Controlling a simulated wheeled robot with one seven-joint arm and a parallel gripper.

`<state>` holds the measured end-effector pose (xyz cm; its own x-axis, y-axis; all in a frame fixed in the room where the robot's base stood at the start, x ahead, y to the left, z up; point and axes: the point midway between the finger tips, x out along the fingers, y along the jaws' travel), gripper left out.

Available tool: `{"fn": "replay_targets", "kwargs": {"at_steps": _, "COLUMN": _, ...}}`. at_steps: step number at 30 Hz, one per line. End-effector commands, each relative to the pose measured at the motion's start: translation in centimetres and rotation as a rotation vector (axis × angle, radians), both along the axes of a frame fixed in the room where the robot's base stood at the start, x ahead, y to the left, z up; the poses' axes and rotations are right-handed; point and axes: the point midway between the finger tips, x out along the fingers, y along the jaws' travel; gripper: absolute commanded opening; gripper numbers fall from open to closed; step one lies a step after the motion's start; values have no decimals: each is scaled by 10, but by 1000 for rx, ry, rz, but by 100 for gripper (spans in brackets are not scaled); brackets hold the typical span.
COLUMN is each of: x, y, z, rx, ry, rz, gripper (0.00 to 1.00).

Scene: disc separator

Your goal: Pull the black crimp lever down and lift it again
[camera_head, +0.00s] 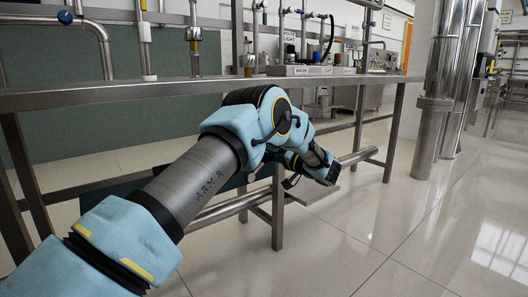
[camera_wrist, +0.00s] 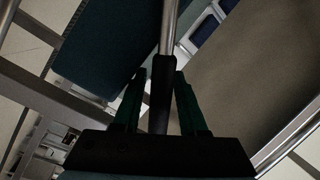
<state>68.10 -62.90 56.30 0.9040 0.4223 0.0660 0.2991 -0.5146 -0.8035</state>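The lever shows in the wrist view as a bare metal rod (camera_wrist: 168,28) ending in a black grip (camera_wrist: 161,100). My gripper (camera_wrist: 160,74) is open, with one dark green finger on each side of the black grip. A gap shows on the left of the grip, and the right fingertip is very close to it. I cannot tell whether the grip lies fully between the fingers in depth. In the head view my gripper (camera_head: 318,168) is below the bench edge, and the lever cannot be made out there.
A long metal bench (camera_head: 180,90) with pipes and valves crosses the head view. Its legs and a low horizontal pipe (camera_head: 235,208) are close to my arm. A thick metal column (camera_head: 435,110) stands at right. The tiled floor (camera_head: 370,235) in front is clear.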

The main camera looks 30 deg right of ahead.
Motion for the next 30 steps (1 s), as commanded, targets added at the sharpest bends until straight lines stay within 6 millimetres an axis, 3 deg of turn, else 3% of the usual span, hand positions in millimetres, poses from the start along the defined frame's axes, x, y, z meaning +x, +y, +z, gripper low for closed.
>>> {"fn": "replay_targets", "kwargs": {"at_steps": 3, "x": 0, "y": 0, "z": 0, "rx": 0, "ry": 1, "rz": -1, "gripper": 55}}
{"fn": "replay_targets", "kwargs": {"at_steps": 17, "x": 0, "y": 1, "z": -2, "rx": -13, "ry": -1, "rz": -1, "gripper": 55}}
{"fn": "replay_targets", "kwargs": {"at_steps": 30, "x": -1, "y": 11, "z": 6, "rx": -163, "ry": -32, "rz": 2, "gripper": 55}}
